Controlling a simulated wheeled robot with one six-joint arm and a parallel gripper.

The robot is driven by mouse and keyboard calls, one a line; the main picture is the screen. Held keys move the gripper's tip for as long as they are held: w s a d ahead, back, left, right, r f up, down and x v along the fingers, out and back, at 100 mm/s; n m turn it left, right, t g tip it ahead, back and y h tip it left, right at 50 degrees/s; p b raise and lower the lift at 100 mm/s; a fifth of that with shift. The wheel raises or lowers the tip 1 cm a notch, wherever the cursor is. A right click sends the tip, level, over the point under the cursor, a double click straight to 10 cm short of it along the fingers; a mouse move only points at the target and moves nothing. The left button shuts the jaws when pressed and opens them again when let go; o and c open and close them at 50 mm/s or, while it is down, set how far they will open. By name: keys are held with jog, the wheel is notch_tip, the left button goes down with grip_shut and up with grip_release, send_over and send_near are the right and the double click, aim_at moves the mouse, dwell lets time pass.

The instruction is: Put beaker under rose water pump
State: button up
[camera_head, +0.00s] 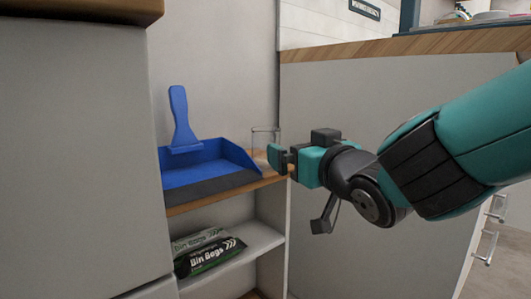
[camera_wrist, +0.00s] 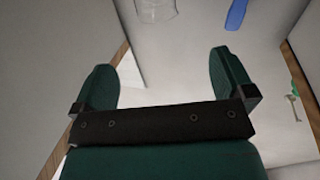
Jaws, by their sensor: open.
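A clear glass beaker (camera_head: 264,137) stands at the right end of the wooden shelf top, beside the blue dustpan. It also shows at the top edge of the wrist view (camera_wrist: 156,9), partly cut off. My gripper (camera_head: 279,158) is at the beaker's near right side in the head view and hides part of it. In the wrist view my gripper (camera_wrist: 164,80) is open, with nothing between its two green fingers. The beaker lies beyond the fingertips. No rose water pump is in view.
A blue dustpan (camera_head: 207,166) with an upright handle (camera_head: 181,118) fills the shelf top left of the beaker. Bin bag rolls (camera_head: 209,252) lie on the lower shelf. Cabinet walls stand close on the left (camera_head: 70,140) and right (camera_head: 350,90).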

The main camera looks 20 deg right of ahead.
jog(key=p, duration=0.7)
send_near(272, 136)
jog(key=shift+w, duration=0.8)
jog(key=w+p, duration=0.2)
jog(key=w+a+p, duration=0.1)
jog(key=w+p, duration=0.2)
jog(key=shift+w+a, duration=0.2)
jog(key=shift+w, duration=0.1)
jog(key=w+p, duration=0.4)
jog(key=shift+w, duration=0.25)
jog(key=shift+w+a+f, duration=0.1)
jog(key=shift+w+f, duration=0.05)
jog(key=shift+w, duration=0.25)
jog(key=c, duration=1)
